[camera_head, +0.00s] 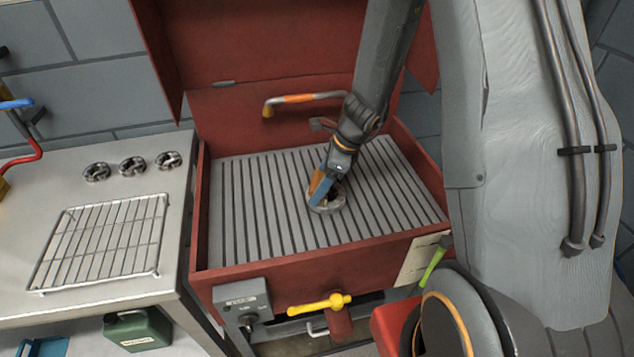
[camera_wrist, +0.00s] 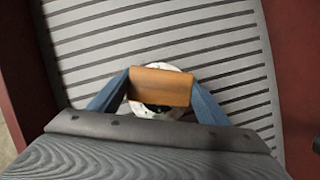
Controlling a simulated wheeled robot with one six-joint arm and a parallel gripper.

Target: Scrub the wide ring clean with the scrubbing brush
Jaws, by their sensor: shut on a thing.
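The scrubbing brush shows in the wrist view as a brown wooden block (camera_wrist: 160,87). My gripper (camera_wrist: 158,90) is shut on it, with one blue finger at each end. In the head view, my gripper (camera_head: 322,188) points down into the red basin, with the brush's orange-brown side (camera_head: 315,180) beside a blue finger. A pale metal ring (camera_head: 329,208) with dark patches lies on the slatted grate directly under the brush. The brush hides much of the ring (camera_wrist: 172,114) in the wrist view. I cannot tell whether the bristles touch it.
The red basin (camera_head: 300,251) has raised walls and a slatted grate (camera_head: 245,205) that is otherwise clear. A spout with an orange sleeve (camera_head: 298,99) hangs at the back. Left, a bench holds three dark-marked rings (camera_head: 132,165) and a wire rack (camera_head: 103,240).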

